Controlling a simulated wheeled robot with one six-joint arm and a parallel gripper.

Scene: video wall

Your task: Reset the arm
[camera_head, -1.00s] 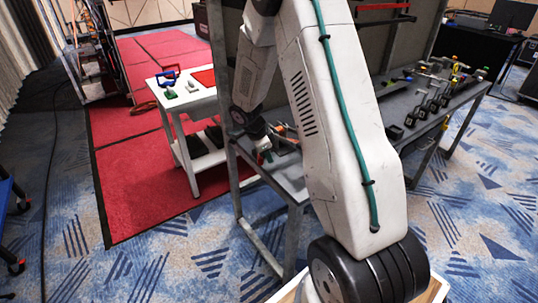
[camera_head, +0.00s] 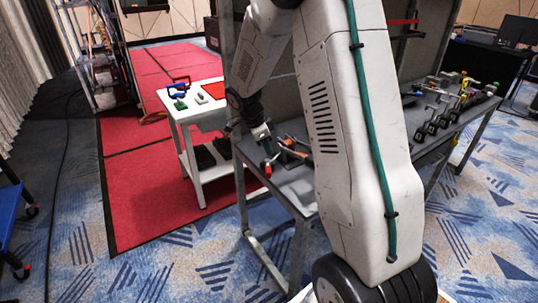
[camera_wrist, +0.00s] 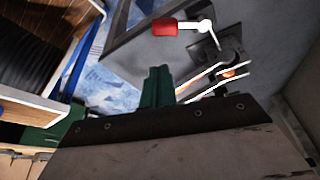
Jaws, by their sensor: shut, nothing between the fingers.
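My arm crosses the middle of the head view and bends down toward the grey workbench (camera_head: 292,187). My gripper (camera_head: 265,145) is small there, above the bench's left end and close to a red-tipped handle (camera_head: 267,170). In the wrist view my gripper's green fingers (camera_wrist: 157,86) are together with nothing between them. A lever with a red grip (camera_wrist: 165,27) and a white arm lies just beyond them, apart from the fingertips as far as I can tell. My upper arm hides the middle of the bench.
A white table (camera_head: 185,113) stands left of the bench, with a red mat (camera_head: 214,90) and a blue-handled item (camera_head: 178,88) on top. Several valves (camera_head: 432,118) line the bench's right side. A blue cart (camera_head: 10,215) is at the left edge. Carpet between is clear.

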